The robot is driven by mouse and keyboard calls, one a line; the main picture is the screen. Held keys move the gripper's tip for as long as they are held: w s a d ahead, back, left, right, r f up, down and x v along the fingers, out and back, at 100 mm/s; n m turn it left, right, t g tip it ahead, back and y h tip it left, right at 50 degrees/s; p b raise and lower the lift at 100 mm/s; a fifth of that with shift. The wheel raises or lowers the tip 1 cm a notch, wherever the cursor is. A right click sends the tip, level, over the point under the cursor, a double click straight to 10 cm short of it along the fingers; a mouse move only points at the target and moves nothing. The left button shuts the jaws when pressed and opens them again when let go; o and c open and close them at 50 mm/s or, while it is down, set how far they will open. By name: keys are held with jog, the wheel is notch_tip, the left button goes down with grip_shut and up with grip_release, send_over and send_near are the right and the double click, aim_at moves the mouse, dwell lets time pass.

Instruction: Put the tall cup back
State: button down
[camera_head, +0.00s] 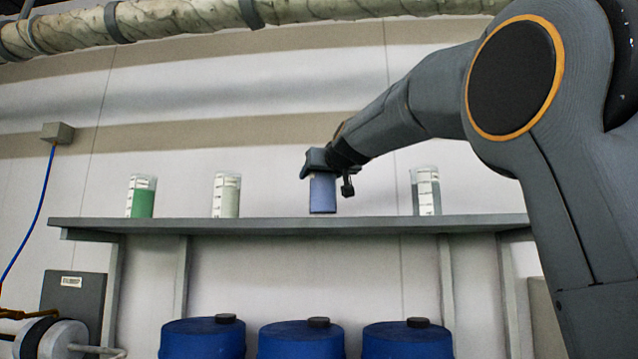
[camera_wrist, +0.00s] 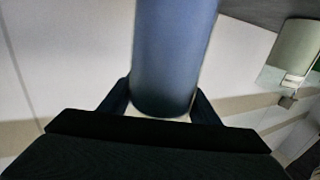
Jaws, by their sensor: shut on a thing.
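The tall cup (camera_head: 322,194) is blue and upright at the grey shelf (camera_head: 280,226), between the pale cup and the grey cup. My gripper (camera_head: 319,166) is shut on its upper part, reaching in from the right. The cup's base is at the shelf's top edge; I cannot tell whether it touches. In the wrist view, the blue cup (camera_wrist: 174,50) runs from between the two dark fingers (camera_wrist: 162,108) up out of the picture.
A green cup (camera_head: 141,198) and a pale cup (camera_head: 226,196) stand left on the shelf. A grey cup (camera_head: 426,192) stands right, below my arm. Blue drums (camera_head: 302,342) stand under the shelf. A pipe (camera_head: 180,20) runs along the wall above.

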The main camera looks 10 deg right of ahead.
aim_at(323, 189)
jog(key=shift+f, duration=0.75)
jog(key=c, duration=0.6)
grip_release()
jog(key=shift+f, duration=0.15)
jog(key=shift+c, duration=0.2)
jog(key=s+d+b, duration=0.1)
jog(key=s+b, duration=0.4)
jog(key=s, duration=0.7)
